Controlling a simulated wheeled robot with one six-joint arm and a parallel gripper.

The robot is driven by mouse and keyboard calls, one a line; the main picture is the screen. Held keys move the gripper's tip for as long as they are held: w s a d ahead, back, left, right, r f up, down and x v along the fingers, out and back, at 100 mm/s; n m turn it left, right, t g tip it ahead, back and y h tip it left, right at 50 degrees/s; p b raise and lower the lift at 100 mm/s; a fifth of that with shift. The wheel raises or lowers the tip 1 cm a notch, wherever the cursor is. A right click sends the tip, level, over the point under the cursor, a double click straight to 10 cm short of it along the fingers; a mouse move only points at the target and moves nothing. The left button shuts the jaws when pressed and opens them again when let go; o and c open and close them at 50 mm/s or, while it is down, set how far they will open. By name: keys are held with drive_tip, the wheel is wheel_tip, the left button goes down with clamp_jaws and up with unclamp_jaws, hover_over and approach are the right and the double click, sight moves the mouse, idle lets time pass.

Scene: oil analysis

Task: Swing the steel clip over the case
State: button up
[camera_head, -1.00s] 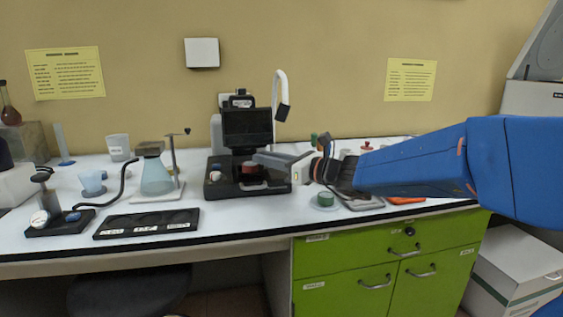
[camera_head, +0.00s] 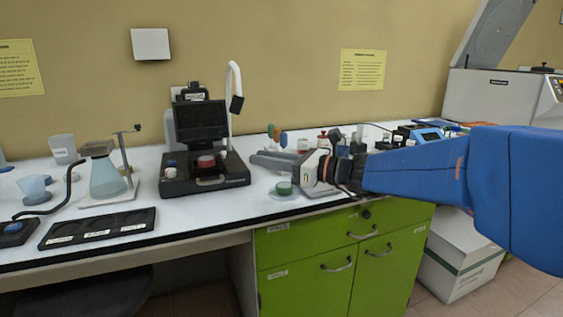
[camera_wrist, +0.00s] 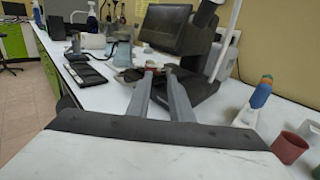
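A black instrument (camera_head: 177,186) with a dark screen stands on the white bench, left of my gripper. A round dark-red piece (camera_head: 206,162) sits on its base, with a small silvery curved part (camera_head: 210,181) in front. I cannot tell whether this part is the steel clip or the red piece the case. My gripper (camera_head: 254,159) is to the right of the instrument, above the bench, apart from the red piece. Its two grey fingers show a gap with nothing held between them. In the wrist view the fingers (camera_wrist: 158,74) point toward the instrument base (camera_wrist: 188,92).
A green-topped round item on a pale dish (camera_head: 284,190) is below the fingers. A black tray (camera_head: 98,228) and a flask stand (camera_head: 117,193) are to the left. Small bottles and droppers (camera_head: 277,137) stand behind my gripper. The bench's front edge is close by.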

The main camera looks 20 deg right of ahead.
drive_tip(key=shift+v, duration=2.2)
drive_tip(key=s+a+f+n+g+h, duration=0.2)
drive_tip(key=s+a+f+n+g, duration=0.15)
drive_tip(key=s+f+n, duration=0.4)
drive_tip(key=s+a+f+n+g+h, duration=0.2)
drive_tip(key=s+a+f+n+g, duration=0.15)
drive_tip(key=s+f+n, duration=0.35)
drive_tip(key=s+d+f+n+g+h, duration=0.1)
drive_tip(key=s+d+f+n+h, duration=0.6)
drive_tip(key=d+n, duration=0.4)
drive_tip(key=shift+s+d+f+n+h, duration=0.25)
drive_tip(key=shift+d+f+n+h, duration=0.05)
drive_tip(key=shift+f+n+h, duration=0.55)
drive_tip(key=shift+c, duration=0.7)
